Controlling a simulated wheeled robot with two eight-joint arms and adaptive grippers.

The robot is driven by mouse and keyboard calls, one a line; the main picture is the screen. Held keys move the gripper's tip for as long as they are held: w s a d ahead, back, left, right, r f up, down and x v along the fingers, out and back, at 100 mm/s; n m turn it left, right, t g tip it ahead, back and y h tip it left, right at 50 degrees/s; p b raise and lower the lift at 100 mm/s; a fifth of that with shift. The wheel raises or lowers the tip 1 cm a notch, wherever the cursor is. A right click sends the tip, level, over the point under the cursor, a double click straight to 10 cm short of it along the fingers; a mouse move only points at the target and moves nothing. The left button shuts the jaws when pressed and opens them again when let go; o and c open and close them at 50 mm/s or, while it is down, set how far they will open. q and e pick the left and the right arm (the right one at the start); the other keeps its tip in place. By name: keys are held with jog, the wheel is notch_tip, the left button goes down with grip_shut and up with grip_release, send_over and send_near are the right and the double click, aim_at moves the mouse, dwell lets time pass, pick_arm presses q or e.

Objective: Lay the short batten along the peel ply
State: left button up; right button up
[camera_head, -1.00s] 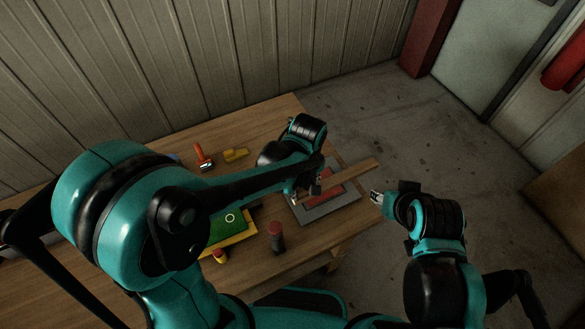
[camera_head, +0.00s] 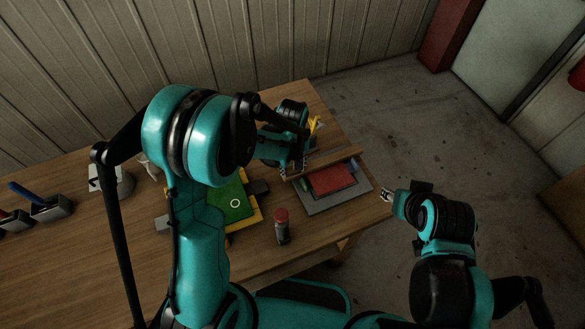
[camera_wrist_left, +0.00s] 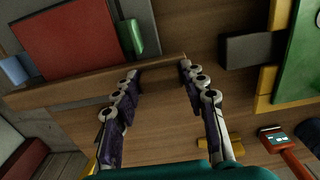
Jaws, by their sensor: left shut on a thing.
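The short batten (camera_head: 325,160), a thin wooden strip, runs along the far side of the grey mould plate (camera_head: 345,201), beside the red peel ply (camera_head: 333,178). My left gripper (camera_head: 291,168) is shut on the batten's left end. In the left wrist view, the fingers (camera_wrist_left: 160,70) close on one end of the batten (camera_wrist_left: 75,86), and the red peel ply (camera_wrist_left: 65,38) lies beyond it. I cannot tell if the batten touches the table. A green block (camera_head: 305,184) and a blue block (camera_head: 352,157) flank the peel ply. My right gripper (camera_head: 387,195) is off the table's right edge; its jaws are too small to read.
A green board in a yellow frame (camera_head: 257,213) lies left of the plate. A yellow item (camera_head: 316,125) is behind my left gripper. A red-handled tool (camera_wrist_left: 280,141) shows in the wrist view. Bins (camera_head: 52,210) stand far left.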

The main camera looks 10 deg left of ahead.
pick_arm(q)
jog(key=shift+r, duration=0.1)
jog(key=o, duration=1.3)
jog(key=shift+o, duration=0.2)
